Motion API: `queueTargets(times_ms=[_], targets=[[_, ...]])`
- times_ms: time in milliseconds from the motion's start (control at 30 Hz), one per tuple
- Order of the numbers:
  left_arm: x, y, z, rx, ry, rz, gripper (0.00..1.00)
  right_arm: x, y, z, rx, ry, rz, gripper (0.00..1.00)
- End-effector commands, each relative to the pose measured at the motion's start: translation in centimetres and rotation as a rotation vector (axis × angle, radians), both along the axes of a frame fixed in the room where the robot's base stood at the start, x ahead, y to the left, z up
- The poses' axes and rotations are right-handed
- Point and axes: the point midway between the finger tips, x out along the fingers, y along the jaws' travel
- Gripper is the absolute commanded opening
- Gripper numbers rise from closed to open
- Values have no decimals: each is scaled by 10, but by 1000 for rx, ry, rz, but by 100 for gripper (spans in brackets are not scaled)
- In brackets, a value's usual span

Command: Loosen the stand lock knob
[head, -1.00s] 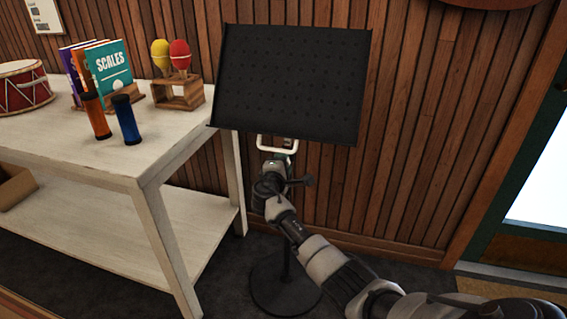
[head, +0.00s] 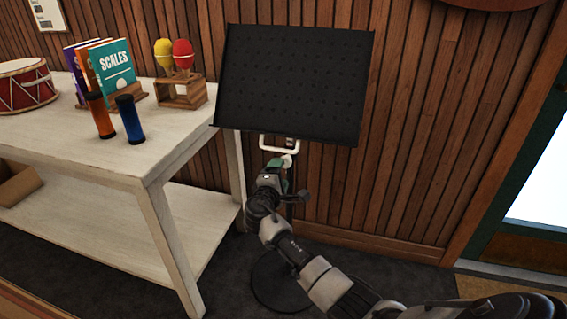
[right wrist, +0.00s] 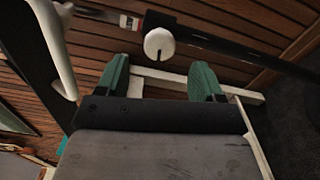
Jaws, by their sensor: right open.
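The black music stand has a perforated desk (head: 292,85) and a round base (head: 270,285), partly hidden by my right arm. A white lock knob (right wrist: 158,44) sits on the stand's dark pole in the right wrist view. In the head view the small white piece (head: 287,160) under the desk appears to be this knob. My right gripper (right wrist: 160,76) is open and empty, with green fingertips. The knob lies just beyond the fingertips, roughly centred between them, and no contact shows. In the head view my right gripper (head: 276,168) is just below the desk. My left gripper is not in view.
A white table (head: 185,150) stands left of the stand. It bears a red drum (head: 25,88), books (head: 115,66), two shakers (head: 129,119) and maracas in a wooden holder (head: 182,93). A wood-slat wall is close behind. A white handle-like bar (head: 277,145) is under the desk.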

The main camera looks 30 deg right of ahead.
Motion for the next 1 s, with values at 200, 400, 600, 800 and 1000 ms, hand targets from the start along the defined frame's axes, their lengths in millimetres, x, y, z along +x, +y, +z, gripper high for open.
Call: queueTargets(times_ms=[200, 400, 600, 800, 1000], targets=[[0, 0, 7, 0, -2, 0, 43, -23, 27, 0, 1, 1, 2, 68], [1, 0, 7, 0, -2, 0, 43, -29, 34, 0, 1, 1, 0, 68], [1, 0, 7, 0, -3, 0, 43, -29, 34, -1, 1, 1, 0, 68], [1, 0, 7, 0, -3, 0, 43, -29, 34, 0, 1, 1, 0, 68], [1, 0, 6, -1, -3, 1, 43, -45, 37, -17, 83, 1, -5, 68]])
